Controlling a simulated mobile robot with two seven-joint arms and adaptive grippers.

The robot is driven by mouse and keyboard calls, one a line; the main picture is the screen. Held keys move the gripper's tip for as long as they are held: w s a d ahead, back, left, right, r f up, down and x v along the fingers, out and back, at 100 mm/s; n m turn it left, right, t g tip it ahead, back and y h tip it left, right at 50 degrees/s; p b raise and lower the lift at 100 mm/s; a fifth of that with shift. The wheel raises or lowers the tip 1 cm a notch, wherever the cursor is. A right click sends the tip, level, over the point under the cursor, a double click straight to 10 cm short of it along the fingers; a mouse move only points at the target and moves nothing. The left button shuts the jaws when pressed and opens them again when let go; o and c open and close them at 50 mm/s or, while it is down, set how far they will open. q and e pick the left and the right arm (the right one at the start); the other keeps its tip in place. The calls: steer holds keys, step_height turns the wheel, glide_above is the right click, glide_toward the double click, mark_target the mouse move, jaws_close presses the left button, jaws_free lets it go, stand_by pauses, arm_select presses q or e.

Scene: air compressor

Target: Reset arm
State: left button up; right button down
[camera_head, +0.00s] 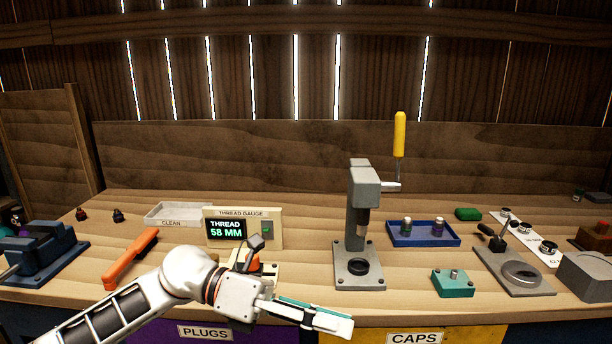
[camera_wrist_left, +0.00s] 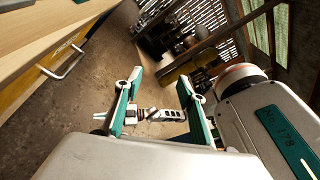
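My left arm comes in from the lower left in the head view. Its gripper (camera_head: 335,325) is over the front edge of the bench, pointing right, in front of the thread gauge. In the left wrist view my left gripper (camera_wrist_left: 160,108) has its two green-and-grey fingers spread wide apart. A small grey and dark shape (camera_wrist_left: 165,115) shows between the fingers in that picture; I cannot tell what it is, but no finger is visibly closed on it. My right gripper is not clearly seen in either view.
The thread gauge (camera_head: 264,215) reads 58 MM. A grey press with a yellow handle (camera_head: 399,135) stands mid-bench. Around it are a blue tray (camera_head: 400,241), a teal block (camera_head: 452,285), an orange-handled tool (camera_head: 130,258) and a white CLEAN tray (camera_head: 178,214). Drawers PLUGS and CAPS are below.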

arm_select(q)
steer(key=w+a+f+n+t+h, duration=0.1)
steer(key=w+a+f+n+t, duration=0.2)
steer(key=n+t, duration=0.75)
steer(key=w+a+f+n+t+h, duration=0.1)
steer(key=w+a+f+n+t, duration=0.15)
steer(key=n+t, duration=0.75)
steer(key=a+f+n+y+p, duration=0.1)
steer(key=a+f+n+y, duration=0.3)
steer(key=f+n, duration=0.3)
steer(key=a+f+n+y, duration=0.3)
steer(key=f+n+y, duration=0.1)
steer(key=f+n, duration=0.25)
steer(key=s+a+f+n+g+y, duration=0.3)
steer(key=s+a+f+n, duration=0.2)
steer(key=s+f, duration=0.3)
steer(key=s+a+f+n+g+y, duration=0.3)
steer(key=s+f, duration=0.6)
steer(key=f, duration=0.5)
steer(key=a+n+y, duration=0.1)
steer(key=a+n, duration=0.1)
steer(key=a, duration=0.1)
steer(key=shift+s+a+f, duration=0.15)
steer(key=shift+a+f, duration=0.1)
steer(key=shift+a, duration=0.05)
